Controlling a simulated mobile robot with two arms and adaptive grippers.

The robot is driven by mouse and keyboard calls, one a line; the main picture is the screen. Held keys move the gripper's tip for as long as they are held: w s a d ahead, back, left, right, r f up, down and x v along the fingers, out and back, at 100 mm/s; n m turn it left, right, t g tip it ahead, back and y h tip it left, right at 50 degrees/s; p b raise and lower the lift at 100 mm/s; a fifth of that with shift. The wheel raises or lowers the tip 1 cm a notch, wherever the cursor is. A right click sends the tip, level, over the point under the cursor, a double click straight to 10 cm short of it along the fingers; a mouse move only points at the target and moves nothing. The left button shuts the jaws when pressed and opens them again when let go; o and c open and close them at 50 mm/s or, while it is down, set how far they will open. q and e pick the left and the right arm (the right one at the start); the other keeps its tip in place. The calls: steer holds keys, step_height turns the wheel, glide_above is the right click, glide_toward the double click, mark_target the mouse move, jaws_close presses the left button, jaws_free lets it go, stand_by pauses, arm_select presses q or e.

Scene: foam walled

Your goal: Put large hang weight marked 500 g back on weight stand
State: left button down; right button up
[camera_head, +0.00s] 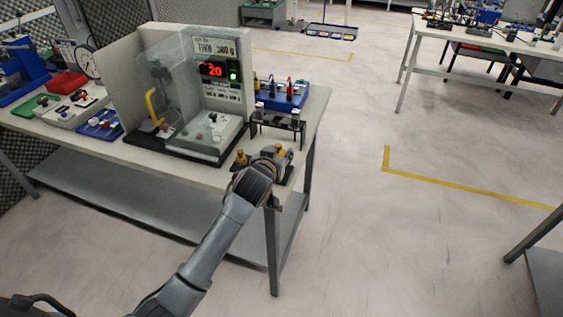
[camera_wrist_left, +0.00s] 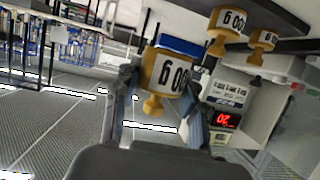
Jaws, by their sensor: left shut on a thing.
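My left gripper (camera_head: 272,158) reaches over the near right corner of the table. In the left wrist view, which is turned nearly upside down, its two fingers (camera_wrist_left: 160,100) are shut on a yellow weight (camera_wrist_left: 152,72) with a narrow knob. The white label reads "00 g" upside down; its first digit cannot be made out. Two similar yellow weights (camera_wrist_left: 228,22) (camera_wrist_left: 262,40) sit on the dark weight stand (camera_wrist_left: 285,46), apart from the held one. In the head view one yellow weight (camera_head: 241,157) shows left of the gripper. The gripper hides much of the stand. My right gripper is not in view.
A lidded device with a red display (camera_head: 212,70) and a clear shield (camera_head: 165,85) stands just behind and left. A black rack (camera_head: 277,122) and a blue box (camera_head: 284,92) stand behind the gripper. The table edge (camera_head: 318,120) is close on the right, with open floor beyond.

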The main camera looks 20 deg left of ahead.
arm_select(q)
steer(key=w+f, duration=0.3)
steer(key=shift+w+f, duration=0.15)
steer(key=shift+f, duration=0.15)
steer(key=shift+f+p, duration=0.35)
steer(key=shift+f, duration=1.1)
steer(key=shift+f, duration=0.15)
steer(key=c, duration=1.1)
jaws_free()
steer(key=shift+f, duration=0.1)
steer(key=shift+o, duration=0.4)
steer(key=shift+s+r, duration=0.2)
steer(key=shift+s, duration=0.05)
steer(key=v, duration=1.1)
steer(key=shift+s+r, duration=0.1)
steer(key=shift+s, duration=0.3)
